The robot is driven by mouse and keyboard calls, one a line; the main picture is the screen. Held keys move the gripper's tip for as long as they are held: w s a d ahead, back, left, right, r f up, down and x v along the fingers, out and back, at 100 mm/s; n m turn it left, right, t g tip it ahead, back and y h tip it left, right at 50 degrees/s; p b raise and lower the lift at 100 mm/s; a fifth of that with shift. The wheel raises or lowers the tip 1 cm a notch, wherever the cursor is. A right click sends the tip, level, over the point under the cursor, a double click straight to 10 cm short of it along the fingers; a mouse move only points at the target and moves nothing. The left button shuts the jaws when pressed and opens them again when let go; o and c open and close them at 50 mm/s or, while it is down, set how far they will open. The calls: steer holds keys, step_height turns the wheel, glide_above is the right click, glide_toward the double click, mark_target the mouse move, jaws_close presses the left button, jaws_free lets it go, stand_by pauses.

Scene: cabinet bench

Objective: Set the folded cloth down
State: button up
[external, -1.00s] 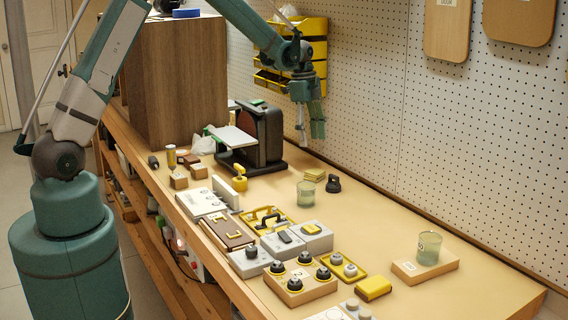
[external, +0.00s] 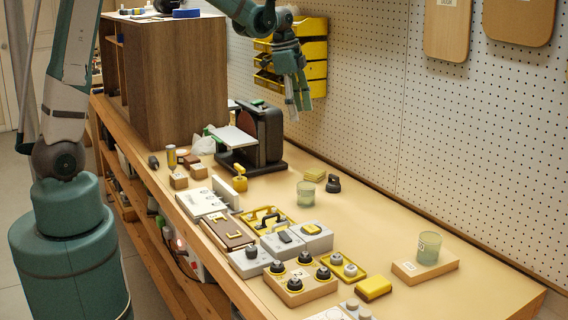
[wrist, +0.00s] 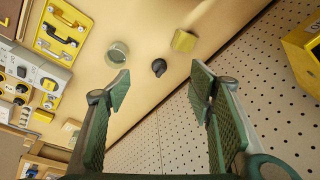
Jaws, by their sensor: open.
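A small yellow folded square (external: 314,174), which looks like the folded cloth, lies flat on the bench near the pegboard wall. It also shows in the wrist view, top centre (wrist: 184,41). My gripper (external: 298,104) hangs above the far part of the bench, in front of the yellow wall bins, well clear of the cloth. In the wrist view my gripper's fingers (wrist: 160,88) are spread wide with nothing between them.
A black knob-like object (external: 333,184) sits right beside the cloth, and a green glass (external: 306,194) stands nearby. A black machine (external: 262,140) stands to the left. Yellow bins (external: 312,50) hang on the wall.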

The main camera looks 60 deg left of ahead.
steer(key=s+d+r+n+t, duration=0.1)
steer(key=s+d+r+n, duration=0.3)
steer(key=s, duration=0.5)
steer(key=s+d+r+n+t, duration=0.1)
steer(key=s+d+r, duration=0.2)
steer(key=s+r, duration=0.45)
steer(key=s+d+f+n+t, duration=0.1)
steer(key=s+d+f+n, duration=0.1)
steer(key=s, duration=0.7)
steer(key=s+d+f+n+t, duration=0.1)
steer(key=s+f+n+t, duration=0.1)
steer(key=s, duration=0.8)
steer(key=shift+d+f+n+y, duration=0.15)
steer(key=shift+d+n+y, duration=0.25)
steer(key=shift+n, duration=0.2)
steer(key=shift+s, duration=0.1)
